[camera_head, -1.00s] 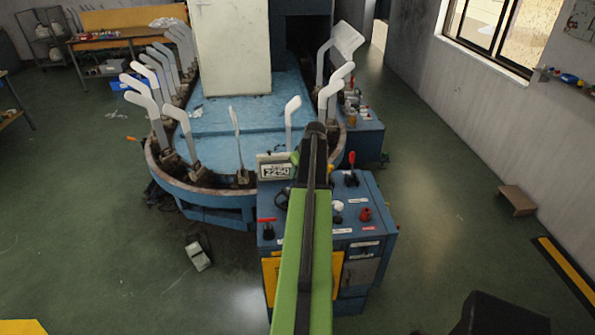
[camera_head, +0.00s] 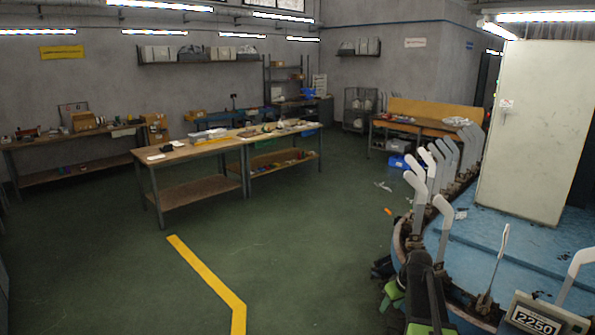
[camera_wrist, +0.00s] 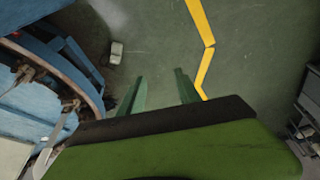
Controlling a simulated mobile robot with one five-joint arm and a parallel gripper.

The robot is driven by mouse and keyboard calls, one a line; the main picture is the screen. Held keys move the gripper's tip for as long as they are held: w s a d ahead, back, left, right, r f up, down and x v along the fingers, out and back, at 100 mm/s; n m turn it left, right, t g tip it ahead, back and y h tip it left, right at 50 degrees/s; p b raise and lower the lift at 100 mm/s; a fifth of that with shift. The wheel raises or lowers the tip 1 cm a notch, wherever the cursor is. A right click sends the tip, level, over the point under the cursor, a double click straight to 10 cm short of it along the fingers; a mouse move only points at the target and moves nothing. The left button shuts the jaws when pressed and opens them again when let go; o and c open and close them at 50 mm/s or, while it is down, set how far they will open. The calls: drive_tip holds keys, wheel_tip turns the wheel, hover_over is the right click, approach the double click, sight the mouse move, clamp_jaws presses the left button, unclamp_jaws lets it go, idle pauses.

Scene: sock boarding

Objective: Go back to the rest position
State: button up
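My gripper (camera_wrist: 160,76) shows in the wrist view as two green fingers standing apart. Only green floor is between them, so it is open and holds nothing. In the head view my dark and green arm is at the lower right, in front of the boarding machine (camera_head: 515,246). Its grey foot-shaped forms (camera_head: 442,228) stand upright around the rim of the blue, oval machine. The machine's curved edge also shows at the left of the wrist view (camera_wrist: 75,72). No sock can be made out.
The control box with a "2250" display (camera_head: 540,318) is at the lower right. Wooden workbenches (camera_head: 190,152) stand at the back left. A yellow floor line (camera_head: 205,277) crosses open green floor. A small pale object (camera_wrist: 116,52) lies on the floor near the machine.

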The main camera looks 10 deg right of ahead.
drive_tip(key=s+a+f+n+g+b, duration=0.15)
drive_tip(key=s+a, duration=0.25)
drive_tip(key=a, duration=0.9)
drive_tip(key=s+a+f, duration=0.2)
drive_tip(key=s+a, duration=0.1)
drive_tip(key=a, duration=1)
drive_tip(key=s+m+g, duration=0.2)
drive_tip(key=s+m, duration=0.2)
drive_tip(key=s, duration=0.2)
drive_tip(key=shift+s+h, duration=0.4)
drive_tip(key=shift+d, duration=0.15)
